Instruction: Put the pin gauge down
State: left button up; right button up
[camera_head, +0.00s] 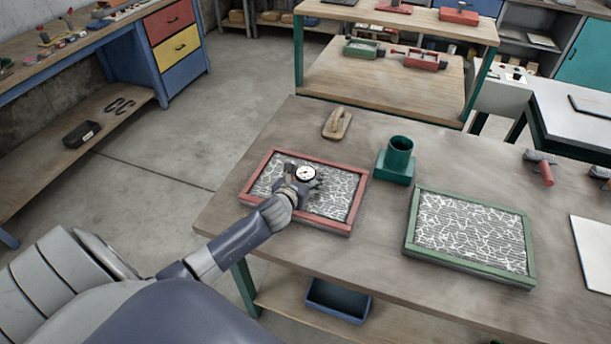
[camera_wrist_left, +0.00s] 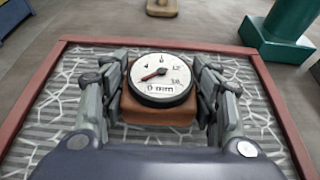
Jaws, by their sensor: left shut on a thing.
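The pin gauge (camera_head: 306,174) has a round white dial with a dark rim and a red needle. In the left wrist view the gauge (camera_wrist_left: 161,80) sits on a brown block-like body between the fingers. My left gripper (camera_head: 298,184) is shut on it, over the red-framed tray (camera_head: 341,224) of white fibres on grey stripes. The red frame also shows in the left wrist view (camera_wrist_left: 50,75). I cannot tell whether the gauge touches the fibres; its underside is hidden. My right gripper is not in view.
A green-framed fibre tray (camera_head: 408,232) lies to the right on the table (camera_head: 370,262). A green cylinder on a square base (camera_head: 396,166) and a wooden float (camera_head: 337,124) stand behind. Trowel-like tools (camera_head: 543,168) and a white sheet (camera_head: 597,255) lie at right. Bare tabletop lies between the trays.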

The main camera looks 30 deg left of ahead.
pick_arm(q)
jog(key=shift+f, duration=0.15)
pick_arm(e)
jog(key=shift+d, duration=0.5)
pick_arm(q)
jog(key=o, duration=1.3)
jog(key=shift+f, duration=0.1)
jog(key=shift+r, duration=0.25)
jog(key=shift+s+d, duration=0.1)
jog(key=shift+s, duration=0.2)
jog(key=b+v, duration=0.1)
jog(key=v, duration=0.9)
jog(key=shift+s+d+r, duration=0.15)
jog(key=shift+s+r, duration=0.1)
jog(key=shift+s, duration=0.4)
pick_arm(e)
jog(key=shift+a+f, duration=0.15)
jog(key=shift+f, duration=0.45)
